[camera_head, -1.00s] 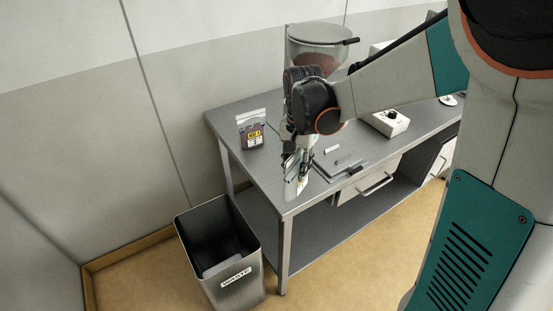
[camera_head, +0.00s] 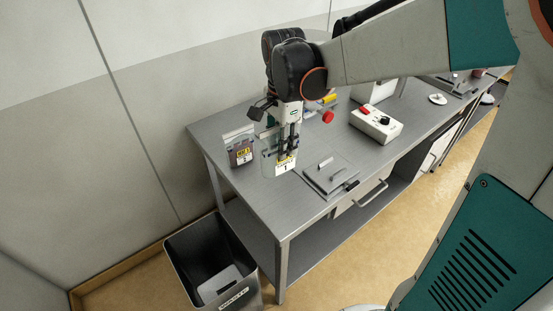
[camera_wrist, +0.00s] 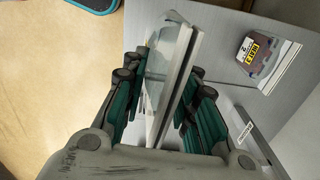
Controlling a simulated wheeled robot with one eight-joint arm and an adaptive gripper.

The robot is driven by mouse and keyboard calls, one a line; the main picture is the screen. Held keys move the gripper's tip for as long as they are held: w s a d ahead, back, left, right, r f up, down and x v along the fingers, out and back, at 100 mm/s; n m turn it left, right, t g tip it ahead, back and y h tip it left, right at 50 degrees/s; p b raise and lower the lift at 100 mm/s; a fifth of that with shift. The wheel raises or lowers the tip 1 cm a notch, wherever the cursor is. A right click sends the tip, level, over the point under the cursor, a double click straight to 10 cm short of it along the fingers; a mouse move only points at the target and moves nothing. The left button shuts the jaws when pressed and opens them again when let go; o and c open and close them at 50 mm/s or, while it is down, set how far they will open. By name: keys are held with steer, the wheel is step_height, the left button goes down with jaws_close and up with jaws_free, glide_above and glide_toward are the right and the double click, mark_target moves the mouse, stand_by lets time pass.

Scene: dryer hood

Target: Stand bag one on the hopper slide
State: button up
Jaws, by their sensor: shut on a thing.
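My gripper (camera_head: 288,140) points down and is shut on a clear bag with a white and yellow label reading 1, bag one (camera_head: 284,166). The bag hangs upright over the left part of the table; I cannot tell whether its bottom touches. In the wrist view, the bag's pale top strip (camera_wrist: 178,80) runs between the two teal fingers. A flat grey plate (camera_head: 322,183) with a small bar and a dark handle lies right of the bag; I cannot tell whether it is the hopper slide. The hopper itself does not show now.
A second bag (camera_head: 240,153) with dark contents stands just left of my gripper; it also shows in the wrist view (camera_wrist: 260,62). A control box (camera_head: 376,124) with a red button stands to the right. A waste bin (camera_head: 190,255) stands on the floor below the table's left end.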

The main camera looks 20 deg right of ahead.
step_height(320, 180, down, 18)
steer(key=b, duration=0.3)
steer(key=shift+b, duration=0.4)
steer(key=shift+r, duration=0.1)
steer(key=shift+w+f+b, duration=0.1)
steer(key=shift+f+b, duration=0.4)
steer(key=o, duration=0.9)
steer(key=shift+r, duration=0.1)
steer(key=shift+c, duration=0.2)
steer(key=shift+r, duration=0.1)
